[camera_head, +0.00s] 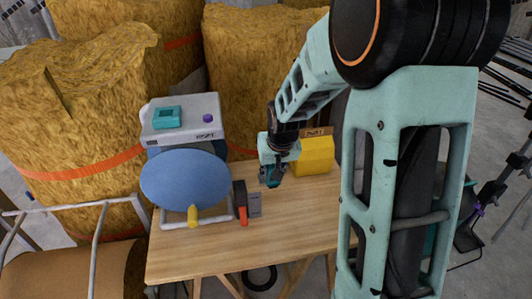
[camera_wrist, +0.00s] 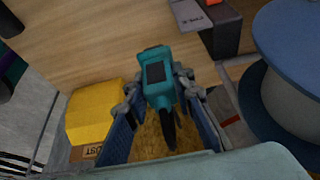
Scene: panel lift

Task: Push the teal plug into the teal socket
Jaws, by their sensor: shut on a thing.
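The teal plug (camera_wrist: 158,75) is between the fingers of my gripper (camera_wrist: 157,95) in the wrist view, with a dark patch on its face and a dark cable end at its lower side. In the head view my gripper (camera_head: 272,175) is shut on the plug above the wooden table, left of the yellow box. The teal socket (camera_head: 167,117) is on the left part of the white-topped unit at the table's back left. The plug is well apart from it, to the right and nearer the front. The socket does not show in the wrist view.
A large blue disc (camera_head: 185,178) stands in front of the white unit (camera_head: 185,134). A black box with an orange lever (camera_head: 243,215) is left of my gripper. A yellow box (camera_head: 312,155) is to its right. The front of the wooden table (camera_head: 290,230) is clear.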

